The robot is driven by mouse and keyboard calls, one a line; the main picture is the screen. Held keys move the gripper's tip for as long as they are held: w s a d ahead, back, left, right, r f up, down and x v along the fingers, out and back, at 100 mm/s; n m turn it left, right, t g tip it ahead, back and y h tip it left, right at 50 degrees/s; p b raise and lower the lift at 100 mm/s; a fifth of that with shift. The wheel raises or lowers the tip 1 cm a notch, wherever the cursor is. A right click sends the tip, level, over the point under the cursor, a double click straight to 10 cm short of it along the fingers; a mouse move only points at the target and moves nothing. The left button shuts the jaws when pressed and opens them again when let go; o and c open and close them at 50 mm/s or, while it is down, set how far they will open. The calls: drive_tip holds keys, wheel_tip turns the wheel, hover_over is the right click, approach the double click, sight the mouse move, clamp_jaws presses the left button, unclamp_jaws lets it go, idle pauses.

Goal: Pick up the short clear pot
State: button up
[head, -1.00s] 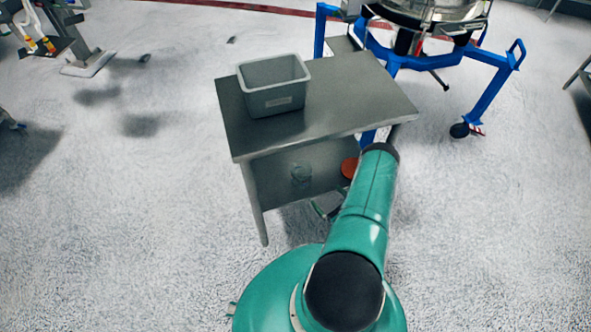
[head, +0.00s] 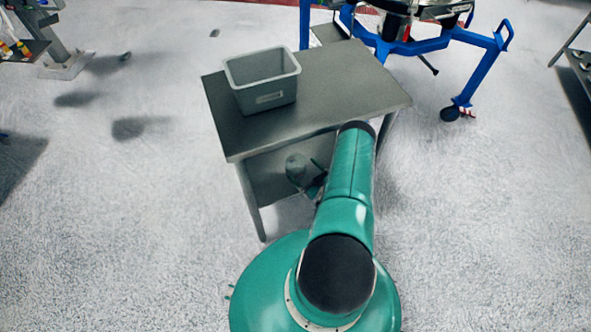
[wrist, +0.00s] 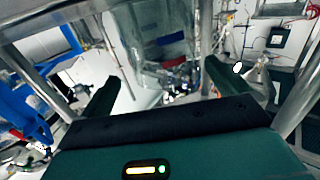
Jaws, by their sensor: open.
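The short clear pot (head: 296,166) stands on the lower shelf (head: 268,180) of the metal table, under the tabletop. In the wrist view the see-through pot (wrist: 152,42) fills the upper middle, ahead of my gripper. My gripper (wrist: 157,88) is open, one finger on each side of the view, with the pot lined up between and beyond them. I cannot tell whether either finger touches it. In the head view my gripper (head: 314,184) shows only as a dark shape close to the pot's right side, partly hidden by my arm.
A grey bin (head: 264,97) sits on the tabletop (head: 340,88) above the shelf. Table legs (head: 250,203) flank the shelf opening. A blue-framed sifter stand (head: 480,80) is behind at right.

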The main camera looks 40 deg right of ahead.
sight(289, 157)
drive_tip(key=w, duration=0.5)
drive_tip(key=shift+w+a+r, duration=0.1)
drive_tip(key=shift+w+a, duration=0.05)
drive_tip(key=c, duration=0.9)
drive_tip(key=shift+c, duration=0.2)
drive_tip(key=shift+r, duration=0.1)
